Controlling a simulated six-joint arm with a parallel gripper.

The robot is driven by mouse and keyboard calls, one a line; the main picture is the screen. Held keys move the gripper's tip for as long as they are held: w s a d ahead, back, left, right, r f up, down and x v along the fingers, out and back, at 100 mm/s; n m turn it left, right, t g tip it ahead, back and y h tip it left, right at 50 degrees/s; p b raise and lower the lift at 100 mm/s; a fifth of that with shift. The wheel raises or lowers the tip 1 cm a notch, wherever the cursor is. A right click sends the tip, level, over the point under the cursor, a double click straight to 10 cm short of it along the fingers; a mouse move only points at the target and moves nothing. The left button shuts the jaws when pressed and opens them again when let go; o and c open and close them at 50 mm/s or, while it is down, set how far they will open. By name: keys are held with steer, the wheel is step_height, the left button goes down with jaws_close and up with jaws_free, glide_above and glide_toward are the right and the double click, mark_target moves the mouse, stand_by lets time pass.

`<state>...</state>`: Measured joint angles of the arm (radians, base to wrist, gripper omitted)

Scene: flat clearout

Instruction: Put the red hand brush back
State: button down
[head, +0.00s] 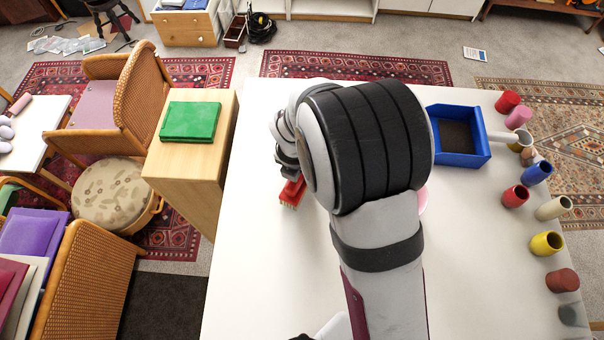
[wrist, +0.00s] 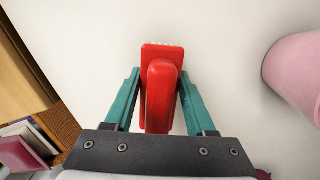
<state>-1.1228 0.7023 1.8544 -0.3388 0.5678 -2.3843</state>
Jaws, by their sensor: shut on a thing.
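The red hand brush (wrist: 162,95) lies between the two teal fingers of my gripper (wrist: 160,82) in the wrist view, its handle toward the palm and a strip of pale bristles at its far end. The gripper is shut on it. In the head view part of the brush (head: 292,190) shows at the left of my arm, bristles downward, over the white table (head: 250,250). My arm hides the rest of it and the fingers. I cannot tell whether the brush touches the table. A blue open box (head: 461,159) with a dark inside stands right of my arm.
Several coloured cups (head: 547,243) line the table's right side. A pink round object (wrist: 297,72) is right of my gripper, mostly hidden in the head view. A wooden cabinet with a green folder (head: 190,121) stands beyond the table's left edge. The table's left part is clear.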

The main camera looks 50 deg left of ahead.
steer(key=shift+f, duration=0.95)
steer(key=shift+f, duration=0.1)
steer(key=shift+c, duration=1.2)
jaws_free()
